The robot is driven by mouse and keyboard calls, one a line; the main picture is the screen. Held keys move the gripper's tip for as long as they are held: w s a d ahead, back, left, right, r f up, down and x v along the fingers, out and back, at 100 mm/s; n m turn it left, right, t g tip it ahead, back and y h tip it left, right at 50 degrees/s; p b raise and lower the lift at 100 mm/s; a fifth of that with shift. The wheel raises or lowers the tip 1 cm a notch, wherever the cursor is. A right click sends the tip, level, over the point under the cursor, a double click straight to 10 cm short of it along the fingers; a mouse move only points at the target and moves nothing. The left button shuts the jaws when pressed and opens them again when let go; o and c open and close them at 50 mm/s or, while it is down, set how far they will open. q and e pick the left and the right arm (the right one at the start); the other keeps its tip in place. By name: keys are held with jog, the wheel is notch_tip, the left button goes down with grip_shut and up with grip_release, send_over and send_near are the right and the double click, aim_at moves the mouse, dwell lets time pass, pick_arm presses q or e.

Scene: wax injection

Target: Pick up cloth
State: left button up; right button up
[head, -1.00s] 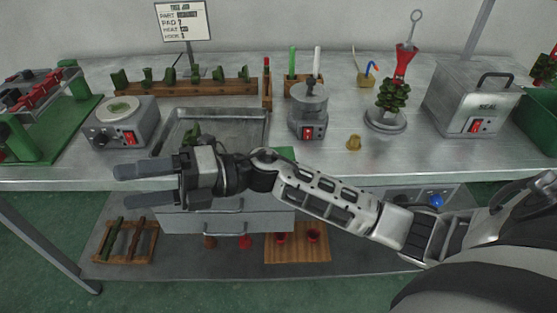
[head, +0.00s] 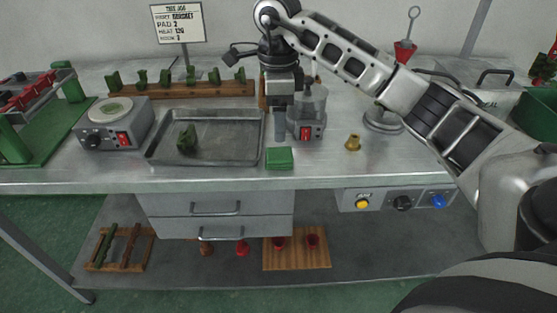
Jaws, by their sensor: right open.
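A small folded green cloth (head: 279,158) lies flat near the front of the metal table, just right of the grey tray. My right gripper (head: 281,136) points straight down above and just behind the cloth in the picture. It is seen edge-on, with its fingers overlapping. It is open, and nothing shows between its fingers. How high it is over the table is hard to tell. My left gripper is not in view.
The tray (head: 160,159) holds a green piece. A grey pot with a red switch (head: 306,133) stands close to the right of my gripper. A brass piece (head: 353,143) is further right. The table front (head: 225,178) is clear.

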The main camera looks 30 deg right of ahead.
aim_at(279, 153)
notch_tip(279, 153, down, 9)
jog(key=shift+s+f+p, duration=0.1)
jog(key=shift+s+p, duration=0.05)
jog(key=shift+p, duration=0.35)
jog(key=c, duration=1.1)
jog(key=shift+o, duration=0.2)
